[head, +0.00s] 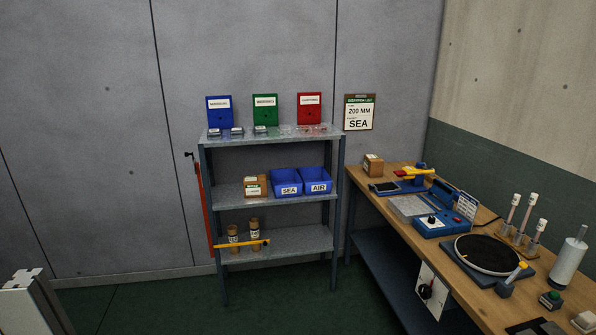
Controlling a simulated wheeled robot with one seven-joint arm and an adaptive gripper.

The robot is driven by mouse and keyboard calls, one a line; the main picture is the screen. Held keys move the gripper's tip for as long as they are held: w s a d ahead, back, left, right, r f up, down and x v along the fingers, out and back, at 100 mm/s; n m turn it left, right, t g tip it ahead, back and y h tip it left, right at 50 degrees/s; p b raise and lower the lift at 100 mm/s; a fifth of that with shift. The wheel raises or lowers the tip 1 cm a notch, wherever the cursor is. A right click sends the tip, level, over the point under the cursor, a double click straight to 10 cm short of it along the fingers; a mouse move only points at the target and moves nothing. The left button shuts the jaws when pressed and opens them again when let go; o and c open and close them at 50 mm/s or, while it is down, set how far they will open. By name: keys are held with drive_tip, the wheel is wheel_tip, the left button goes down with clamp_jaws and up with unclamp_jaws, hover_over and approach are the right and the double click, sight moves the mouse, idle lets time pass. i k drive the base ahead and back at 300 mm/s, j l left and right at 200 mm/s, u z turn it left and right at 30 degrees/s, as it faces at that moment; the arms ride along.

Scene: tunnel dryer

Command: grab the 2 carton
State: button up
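A small brown carton (255,187) with a pale label sits on the middle shelf, just left of the blue bins. A second small brown carton (373,165) stands at the back left of the wooden workbench, near the wall. The print on both labels is too small to read, so I cannot tell which one bears a 2. My gripper is not in view.
The grey shelf rack (270,195) holds blue bins marked SEA (288,190) and AIR (318,188). Brown bottles (254,234) stand low behind a yellow bar (243,244). The workbench (440,262) carries devices and a dark turntable (487,254). The green floor ahead looks clear.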

sight(374, 165)
drive_tip(key=i+u, duration=0.3)
drive_tip(key=i, duration=1.8)
drive_tip(key=i+l+z, duration=0.1)
drive_tip(key=i+z, duration=0.6)
drive_tip(key=i, duration=0.2)
drive_tip(key=i+j+z, duration=0.15)
drive_tip(key=i+z, duration=0.25)
drive_tip(key=i+j+z, duration=0.7)
drive_tip(key=i, duration=0.15)
